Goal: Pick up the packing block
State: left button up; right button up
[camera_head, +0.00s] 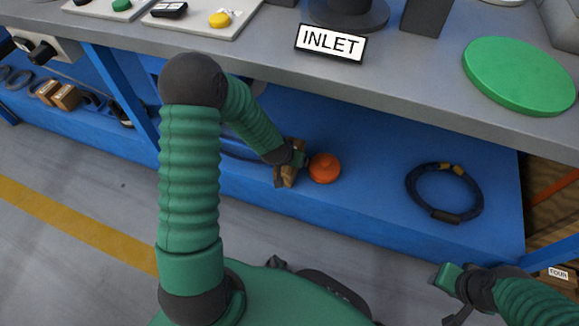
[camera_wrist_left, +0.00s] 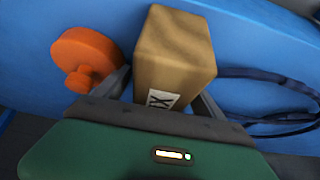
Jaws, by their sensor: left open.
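The packing block, a brown cardboard-like box with a white label, stands between the two fingers of my left gripper (camera_wrist_left: 165,95) in the left wrist view (camera_wrist_left: 176,58). The fingers are open, one on each side of it; I cannot tell whether they touch it. In the head view the block (camera_head: 284,177) is mostly hidden by my left gripper (camera_head: 292,163) on the blue lower shelf (camera_head: 370,185). My right gripper (camera_head: 452,296) is at the lower right, away from the block, and its fingers are unclear.
An orange knobbed piece (camera_head: 325,168) lies close beside the block, right of it in the head view. A dark cable coil (camera_head: 444,192) lies farther right. The grey bench top (camera_head: 410,88) overhangs the shelf, bearing an INLET sign (camera_head: 331,43) and a green disc (camera_head: 520,75).

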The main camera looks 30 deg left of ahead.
pick_arm(q)
jog(key=shift+x, duration=0.9)
jog(key=shift+s+r, duration=0.1)
jog(key=shift+s, duration=0.05)
grip_shut()
